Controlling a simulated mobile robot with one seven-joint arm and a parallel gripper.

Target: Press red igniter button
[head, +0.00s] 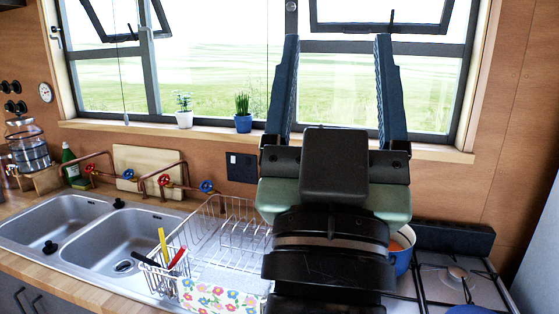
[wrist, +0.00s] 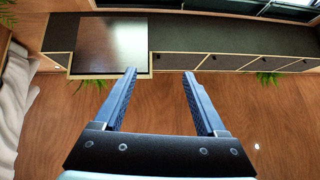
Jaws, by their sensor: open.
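My gripper (head: 335,50) is raised in front of the window in the head view, its two blue fingers pointing up. It is open and empty, and also shows in the wrist view (wrist: 160,82). No red igniter button can be made out in either view. The stove (head: 450,282) stands at the lower right of the head view, partly hidden behind my arm. A blue pot (head: 403,259) on the stove is mostly hidden by my arm.
A dish rack (head: 215,237) and a steel double sink (head: 128,236) lie left of my arm. Potted plants (head: 243,114) stand on the window sill. The wrist view faces a dark counter with cabinets (wrist: 225,62) and wooden floor (wrist: 270,125).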

